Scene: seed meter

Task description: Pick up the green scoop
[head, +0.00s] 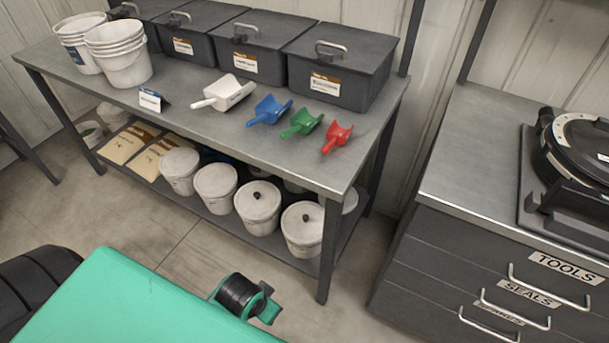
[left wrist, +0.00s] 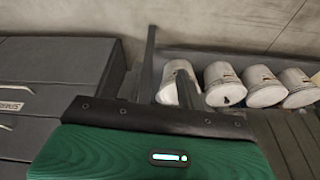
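The green scoop (head: 302,122) lies on the metal table (head: 190,118) in the head view, near the front edge. It sits between the blue scoop (head: 269,110) on its left and the red scoop (head: 337,137) on its right, apart from both. Nothing covers it. The scoop does not show in the left wrist view, which looks at lidded tubs and dark drawers.
A white scoop (head: 223,92) lies left of the blue one. Dark lidded bins (head: 342,62) line the table's back; stacked white buckets (head: 118,54) stand at its left. A drawer cabinet (head: 480,270) stands right, across a gap.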

